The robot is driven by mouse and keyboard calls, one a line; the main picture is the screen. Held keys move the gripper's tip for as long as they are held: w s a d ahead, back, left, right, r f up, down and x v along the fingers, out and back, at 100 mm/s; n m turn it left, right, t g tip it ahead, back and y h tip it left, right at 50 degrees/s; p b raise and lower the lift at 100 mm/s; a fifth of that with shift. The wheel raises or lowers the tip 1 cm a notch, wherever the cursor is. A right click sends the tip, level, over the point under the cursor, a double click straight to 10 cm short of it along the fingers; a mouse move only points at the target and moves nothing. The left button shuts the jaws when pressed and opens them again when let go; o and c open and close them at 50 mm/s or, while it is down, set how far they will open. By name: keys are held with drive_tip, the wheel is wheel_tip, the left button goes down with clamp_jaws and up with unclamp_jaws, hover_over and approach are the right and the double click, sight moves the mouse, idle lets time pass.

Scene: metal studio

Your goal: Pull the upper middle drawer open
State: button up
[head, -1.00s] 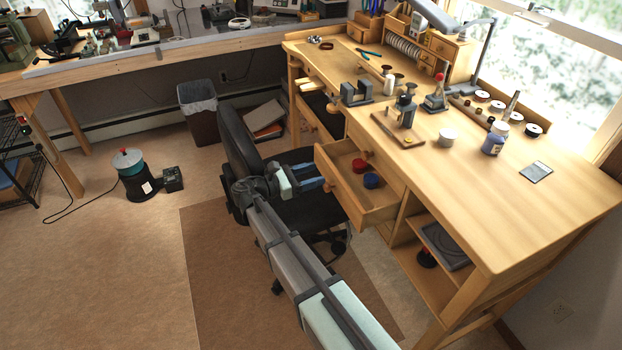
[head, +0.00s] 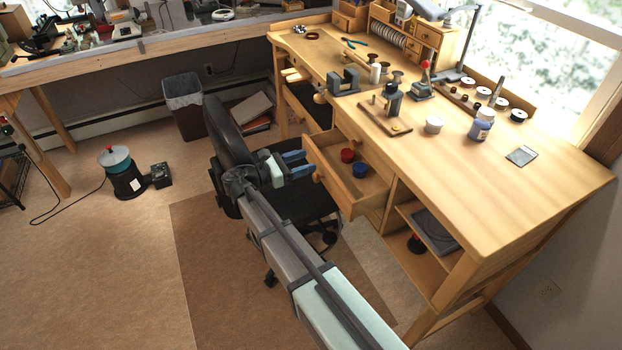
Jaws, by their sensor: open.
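A wooden drawer (head: 331,187) stands pulled out from the middle of the workbench. A red round container (head: 347,155) and a blue one (head: 360,170) lie inside it.
A black office chair (head: 226,130) stands behind and below my gripper. The workbench top (head: 530,195) carries a vise block, a wooden stand, jars and spools. An open shelf (head: 425,262) is right of the drawers.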

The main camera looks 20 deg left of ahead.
sight(314, 178)
wheel_tip(314, 178, down, 8)
drive_tip(key=shift+f, duration=0.15)
drive_tip(key=shift+x, duration=1.05)
drive_tip(key=shift+w+d, duration=0.3)
clamp_jaws()
